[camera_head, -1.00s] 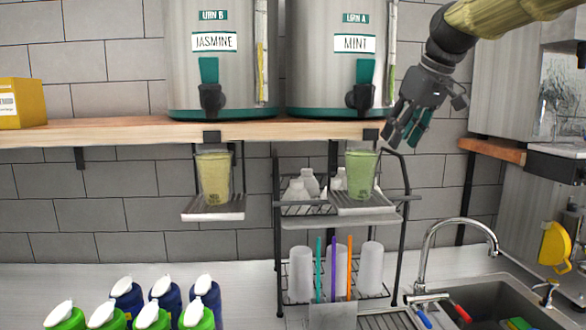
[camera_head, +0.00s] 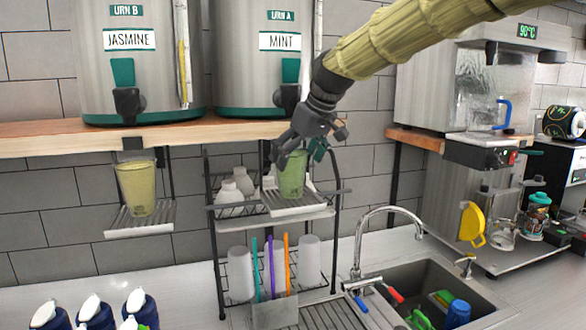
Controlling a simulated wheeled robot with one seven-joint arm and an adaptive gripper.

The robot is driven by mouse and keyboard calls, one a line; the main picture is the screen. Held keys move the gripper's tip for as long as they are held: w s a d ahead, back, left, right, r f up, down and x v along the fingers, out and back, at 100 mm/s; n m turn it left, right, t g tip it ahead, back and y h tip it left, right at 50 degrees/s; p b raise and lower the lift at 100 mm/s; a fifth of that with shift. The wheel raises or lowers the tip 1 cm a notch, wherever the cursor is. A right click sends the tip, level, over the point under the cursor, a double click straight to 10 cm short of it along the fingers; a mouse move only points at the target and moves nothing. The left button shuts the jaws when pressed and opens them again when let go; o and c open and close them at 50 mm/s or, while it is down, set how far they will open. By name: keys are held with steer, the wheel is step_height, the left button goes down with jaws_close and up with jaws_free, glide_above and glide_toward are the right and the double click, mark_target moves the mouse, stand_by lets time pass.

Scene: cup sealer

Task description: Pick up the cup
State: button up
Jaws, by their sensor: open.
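A clear cup with green contents (camera_head: 291,180) stands upright on a small drip tray (camera_head: 308,204) below the urn marked MINT. My gripper (camera_head: 299,152) is open at the top of this cup, with a dark finger at its left and a teal-padded finger at its right. I cannot tell whether the fingers touch the cup; the gripper hides part of its rim. A second cup with yellow-green contents (camera_head: 137,190) stands on another drip tray (camera_head: 160,218) below the urn marked JASMINE.
The wooden shelf (camera_head: 60,137) with the urns is just above and left of my gripper. A wire rack (camera_head: 218,245) with white cups and bottles stands below and behind. A faucet (camera_head: 385,212) and sink (camera_head: 480,290) are at lower right.

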steer(key=shift+p+x, duration=0.4)
steer(key=shift+x, duration=1.05)
steer(key=shift+d, duration=0.1)
steer(key=c, duration=1)
steer(key=shift+r, duration=0.1)
steer(key=c, duration=0.4)
steer(key=shift+c, duration=0.2)
steer(key=shift+b, duration=0.8)
steer(key=s+d+b, duration=0.5)
steer(key=s+d, duration=0.6)
steer(key=s, duration=0.2)
steer(key=shift+s+d, duration=0.2)
steer(key=shift+d, duration=0.05)
